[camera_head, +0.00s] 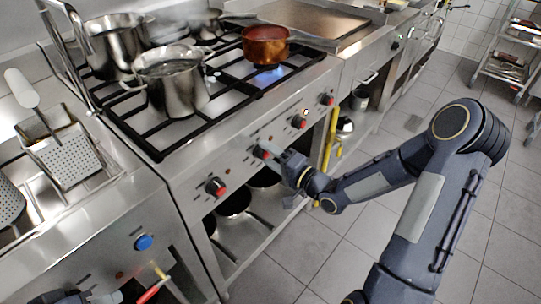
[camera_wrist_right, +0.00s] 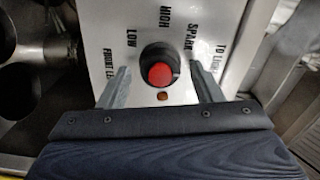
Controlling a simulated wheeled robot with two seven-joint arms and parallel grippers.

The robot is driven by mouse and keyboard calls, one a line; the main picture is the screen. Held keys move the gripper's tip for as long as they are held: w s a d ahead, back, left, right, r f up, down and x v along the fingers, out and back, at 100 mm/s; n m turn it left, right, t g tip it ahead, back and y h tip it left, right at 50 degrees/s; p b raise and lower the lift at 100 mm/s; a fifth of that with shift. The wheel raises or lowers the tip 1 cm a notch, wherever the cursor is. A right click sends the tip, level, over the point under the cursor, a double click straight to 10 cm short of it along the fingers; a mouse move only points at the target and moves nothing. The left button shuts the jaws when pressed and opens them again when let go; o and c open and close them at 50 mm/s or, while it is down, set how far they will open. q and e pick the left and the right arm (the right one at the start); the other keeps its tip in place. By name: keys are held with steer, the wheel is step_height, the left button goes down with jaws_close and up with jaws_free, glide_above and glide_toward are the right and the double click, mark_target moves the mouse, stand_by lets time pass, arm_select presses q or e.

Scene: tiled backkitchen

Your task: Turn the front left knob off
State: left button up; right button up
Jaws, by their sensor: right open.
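The stove front carries a row of black knobs with red caps. My right gripper (camera_head: 276,156) is at the second knob from the left (camera_head: 262,152). In the right wrist view this knob (camera_wrist_right: 160,70) is black with a round red cap, and a partly cut-off label beside it reads like "FRONT LE". The right gripper (camera_wrist_right: 160,74) is open, with one finger on each side of the knob and visible gaps between. An orange light (camera_wrist_right: 162,96) sits beside the knob. My left gripper is only partly in view at the bottom left (camera_head: 88,298); its jaws are unclear.
Steel pots (camera_head: 172,85) and a copper pan (camera_head: 266,45) stand on the stove; a blue flame shows under the pan. Another knob (camera_head: 215,187) is left of the gripper. A yellow bar (camera_head: 329,140) stands right of it. Fryer baskets (camera_head: 66,158) are at left. Floor at right is open.

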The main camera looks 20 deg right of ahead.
steer(key=v, duration=0.7)
steer(key=shift+s+d, duration=0.2)
steer(key=shift+s, duration=0.1)
steer(key=s+d+r+n+g+h, duration=0.5)
steer(key=s+g+h, duration=0.1)
steer(key=s+h, duration=0.25)
steer(key=s+a+r+n+g+y, duration=0.1)
steer(key=s+a+n+g+y, duration=0.1)
steer(key=s+a, duration=0.35)
steer(key=s+a+r+n+g+y, duration=0.1)
steer(key=s+a+g+y, duration=0.1)
steer(key=s, duration=0.6)
step_height(320, 180, up, 13)
steer(key=p, duration=1.4)
step_height(320, 180, down, 43)
steer(key=b, duration=4.3)
steer(key=shift+h, duration=0.35)
